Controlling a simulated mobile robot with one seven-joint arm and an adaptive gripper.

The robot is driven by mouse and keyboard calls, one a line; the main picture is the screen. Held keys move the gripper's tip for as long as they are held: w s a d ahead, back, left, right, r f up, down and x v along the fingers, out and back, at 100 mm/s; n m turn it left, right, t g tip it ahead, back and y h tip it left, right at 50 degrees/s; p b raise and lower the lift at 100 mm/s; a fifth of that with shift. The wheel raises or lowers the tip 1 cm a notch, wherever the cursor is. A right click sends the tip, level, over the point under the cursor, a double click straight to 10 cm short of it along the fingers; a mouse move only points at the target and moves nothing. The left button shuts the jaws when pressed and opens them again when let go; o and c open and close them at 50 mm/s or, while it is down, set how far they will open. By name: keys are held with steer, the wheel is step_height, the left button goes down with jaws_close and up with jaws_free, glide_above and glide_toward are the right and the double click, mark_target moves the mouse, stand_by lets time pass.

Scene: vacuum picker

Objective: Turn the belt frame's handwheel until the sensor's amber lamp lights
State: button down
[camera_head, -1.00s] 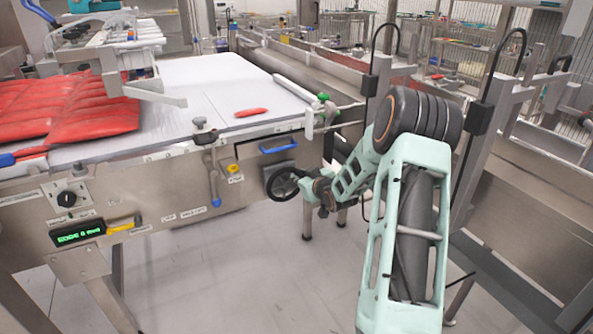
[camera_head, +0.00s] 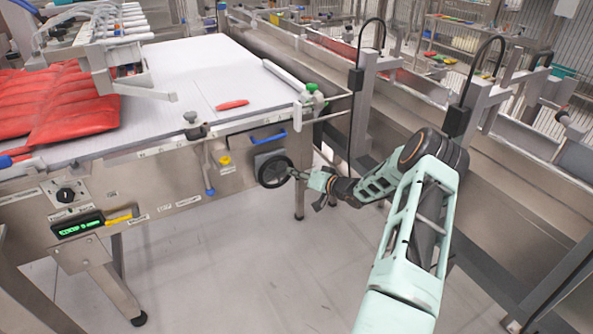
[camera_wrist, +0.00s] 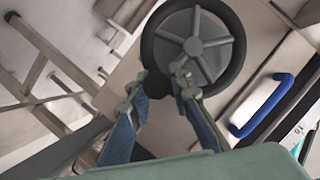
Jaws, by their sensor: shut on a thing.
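The black handwheel (camera_head: 273,170) sits on the front of the steel belt frame (camera_head: 150,195), below the blue handle. In the wrist view the handwheel (camera_wrist: 194,45) shows its spokes and hub, with a dark knob (camera_wrist: 156,84) at its lower left rim. My gripper (camera_head: 297,174) is at the wheel's right side in the head view. In the wrist view my gripper (camera_wrist: 160,82) has its fingers on either side of that knob, shut on it. A black display (camera_head: 77,225) with green characters is on the frame's lower left; its text is unclear. I cannot identify a lit amber lamp.
The belt (camera_head: 190,85) carries red packs (camera_head: 70,115). Steel rails stand close to my arm at right. Floor below the wheel is clear.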

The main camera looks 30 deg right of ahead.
steer(key=shift+w+d+m+y, duration=0.2)
steer(key=shift+m+y, duration=0.1)
steer(key=shift+m, duration=0.3)
steer(key=c, duration=2.1)
jaws_free()
steer(key=shift+o, duration=1.3)
steer(key=shift+a+f+b, duration=0.1)
steer(key=shift+f+b, duration=0.1)
steer(key=shift+b, duration=0.1)
steer(key=shift+s, duration=0.1)
steer(key=v, duration=0.7)
steer(key=shift+s, duration=0.25)
